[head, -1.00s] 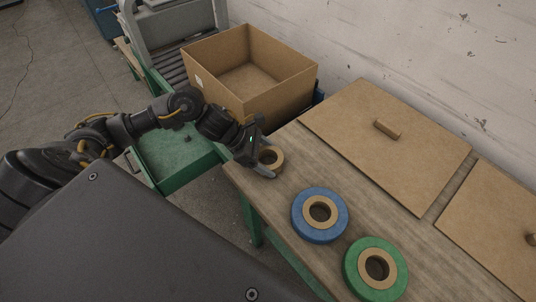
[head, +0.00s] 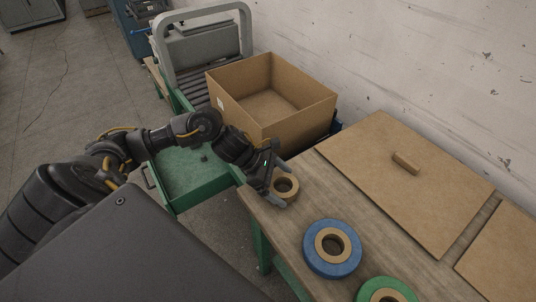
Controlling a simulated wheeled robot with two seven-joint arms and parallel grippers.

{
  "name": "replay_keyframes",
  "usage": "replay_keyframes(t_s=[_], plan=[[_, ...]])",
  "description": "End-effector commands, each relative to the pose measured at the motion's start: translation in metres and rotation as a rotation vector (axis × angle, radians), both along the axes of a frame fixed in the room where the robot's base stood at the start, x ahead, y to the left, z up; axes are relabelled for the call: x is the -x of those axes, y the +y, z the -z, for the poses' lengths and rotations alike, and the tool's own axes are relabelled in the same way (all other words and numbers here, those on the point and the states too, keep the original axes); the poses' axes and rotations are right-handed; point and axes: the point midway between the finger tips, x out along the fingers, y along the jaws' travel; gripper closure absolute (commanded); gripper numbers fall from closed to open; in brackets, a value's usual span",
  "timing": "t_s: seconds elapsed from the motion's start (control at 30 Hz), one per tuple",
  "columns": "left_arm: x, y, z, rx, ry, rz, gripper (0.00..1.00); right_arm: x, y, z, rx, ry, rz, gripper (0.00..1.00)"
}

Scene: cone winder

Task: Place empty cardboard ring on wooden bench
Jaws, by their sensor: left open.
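The empty cardboard ring (head: 286,187) is a small tan ring at the near left end of the wooden bench (head: 291,222). It appears to lie flat on the bench top. My left gripper (head: 278,188) is open, with its fingers on either side of the ring. Part of the ring is hidden behind the gripper, and I cannot tell whether the fingers touch it. My right gripper is not in view.
A blue tape roll (head: 318,262) and a green tape roll (head: 367,291) lie further along the bench. A flat cardboard panel with a handle (head: 385,170) covers the bench's back. An open cardboard box (head: 290,119) stands behind, on a roller conveyor.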

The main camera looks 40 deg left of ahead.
Motion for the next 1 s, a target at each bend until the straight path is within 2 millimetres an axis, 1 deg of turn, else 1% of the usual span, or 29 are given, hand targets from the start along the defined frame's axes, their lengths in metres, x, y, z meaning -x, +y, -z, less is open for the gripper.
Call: replay_keyframes(t_s=[0.03,0.3,0.4,0.5,0.7,1.0], plan=[[0.002,0.007,-0.004,-0.004,-0.004,-0.001,0.03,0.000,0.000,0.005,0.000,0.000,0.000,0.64],[0.021,0.045,-0.044,-0.007,-0.002,-0.001,0.03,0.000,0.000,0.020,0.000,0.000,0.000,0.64],[0.027,0.056,-0.057,-0.006,-0.002,0.000,0.03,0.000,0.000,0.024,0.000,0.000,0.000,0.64],[0.030,0.064,-0.067,-0.003,0.000,-0.001,0.03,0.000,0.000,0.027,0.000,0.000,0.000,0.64],[0.034,0.071,-0.077,-0.002,0.001,0.000,0.03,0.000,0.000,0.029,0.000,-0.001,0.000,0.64],[0.035,0.071,-0.078,-0.001,0.000,0.000,0.03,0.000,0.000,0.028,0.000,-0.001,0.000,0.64]])
